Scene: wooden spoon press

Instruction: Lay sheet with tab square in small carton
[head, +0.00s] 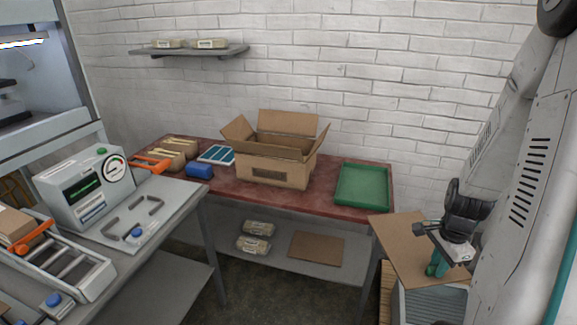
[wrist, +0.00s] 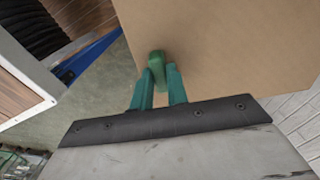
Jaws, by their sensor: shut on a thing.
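A flat brown cardboard sheet (head: 400,245) is at the right in the head view, and it fills the upper right of the wrist view (wrist: 230,45). My gripper (head: 437,266) is at the sheet's right part. In the wrist view its teal fingers (wrist: 160,78) are shut on the sheet's green tab (wrist: 157,60). The open carton (head: 272,172) stands on the red-topped table (head: 225,187), well left of my gripper, with its flaps spread up and outward. Its inside floor is hidden.
A green tray (head: 362,187) lies between the carton and my gripper. A blue roll (head: 199,171) and wrapped bundles (head: 180,146) are left of the carton. A grey ridged-top unit (head: 430,303) is below the sheet. Another brown board (head: 316,248) lies on the lower shelf.

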